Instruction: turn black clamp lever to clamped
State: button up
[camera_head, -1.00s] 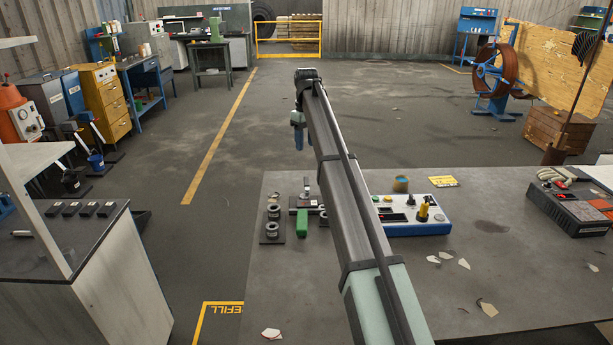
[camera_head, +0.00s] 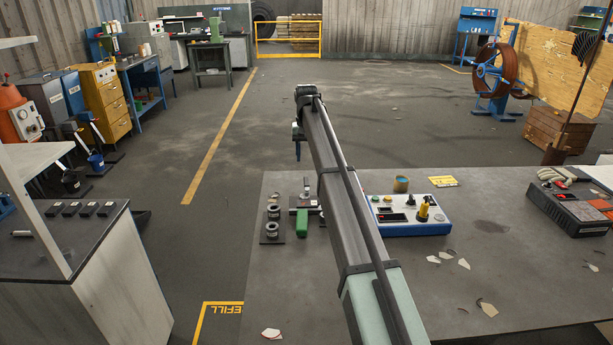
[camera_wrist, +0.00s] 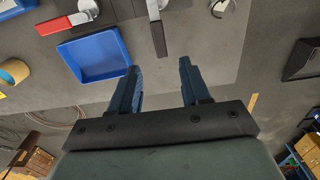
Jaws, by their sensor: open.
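The black clamp lever (camera_wrist: 158,37) shows at the top centre of the wrist view, extending from a pale round mount toward my fingers. In the head view, what looks like this lever (camera_head: 306,184) stands upright just left of my arm, small and hard to make out. My gripper (camera_wrist: 160,68) is open and empty, its two blue fingers either side of the lever's line in the wrist view. The lever's free end appears just beyond the fingertips; I cannot tell the height gap. In the head view my gripper (camera_head: 298,145) hangs past the table's far edge.
A red-handled lever (camera_wrist: 62,24) and a blue tray (camera_wrist: 95,55) lie left of the black lever in the wrist view.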

aim_at(306, 180)
notch_tip(306, 180, down, 9)
jog(key=shift+r, duration=0.2)
jog(key=shift+c, duration=0.2)
grip_shut()
dwell(0.5)
